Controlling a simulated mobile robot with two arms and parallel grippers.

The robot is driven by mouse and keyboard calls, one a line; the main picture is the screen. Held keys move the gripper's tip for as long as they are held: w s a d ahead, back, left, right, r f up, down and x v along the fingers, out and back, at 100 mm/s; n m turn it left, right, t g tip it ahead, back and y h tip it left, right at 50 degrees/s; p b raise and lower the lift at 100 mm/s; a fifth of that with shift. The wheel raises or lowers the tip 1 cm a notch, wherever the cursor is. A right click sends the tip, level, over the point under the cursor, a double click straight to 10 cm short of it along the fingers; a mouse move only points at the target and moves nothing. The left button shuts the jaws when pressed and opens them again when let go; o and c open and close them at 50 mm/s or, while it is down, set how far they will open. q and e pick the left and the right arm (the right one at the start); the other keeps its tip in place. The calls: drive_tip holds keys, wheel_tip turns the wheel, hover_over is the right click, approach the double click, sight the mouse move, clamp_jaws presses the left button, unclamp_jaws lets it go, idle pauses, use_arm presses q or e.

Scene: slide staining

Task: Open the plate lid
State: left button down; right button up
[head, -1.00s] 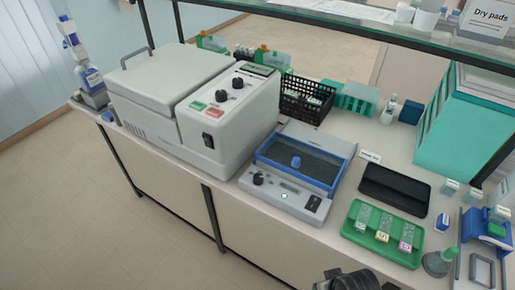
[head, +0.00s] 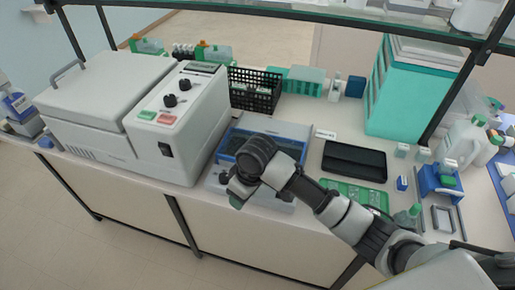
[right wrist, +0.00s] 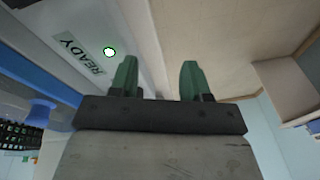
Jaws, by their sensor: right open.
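The plate is a low grey-white device (head: 285,128) on the bench with a blue-framed lid (head: 236,142). My right arm covers much of it in the head view. The lid looks down, though little of it shows. My right gripper (head: 238,190) is over the front left of the device, by its control panel. In the right wrist view the green fingers (right wrist: 157,78) are apart with nothing between them. A READY display (right wrist: 82,54) and a white round button (right wrist: 109,52) lie beyond the fingers; the blue lid edge (right wrist: 45,78) is at left. My left gripper is not in view.
A large white machine (head: 180,120) stands close on the left of the plate. A black basket (head: 255,90) is behind it. A black tray (head: 354,160) and a green slide tray (head: 362,193) lie to the right. A glass shelf (head: 300,18) runs above.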

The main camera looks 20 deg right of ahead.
drive_tip(key=w+d+r+m+g+h, duration=0.1)
drive_tip(key=w+d+r, duration=0.3)
drive_tip(key=w+r, duration=0.25)
drive_tip(key=w+d+r+h, duration=0.1)
drive_tip(key=w+d+r, duration=0.35)
drive_tip(key=r, duration=0.25)
drive_tip(key=f, duration=0.3)
drive_tip(key=f+p, duration=0.1)
drive_tip(key=f, duration=0.3)
drive_tip(key=f+p, duration=0.1)
drive_tip(key=f, duration=0.2)
drive_tip(key=shift+w+a+f, duration=0.2)
drive_tip(key=shift+a+f, duration=0.05)
drive_tip(key=shift+a, duration=0.1)
clamp_jaws()
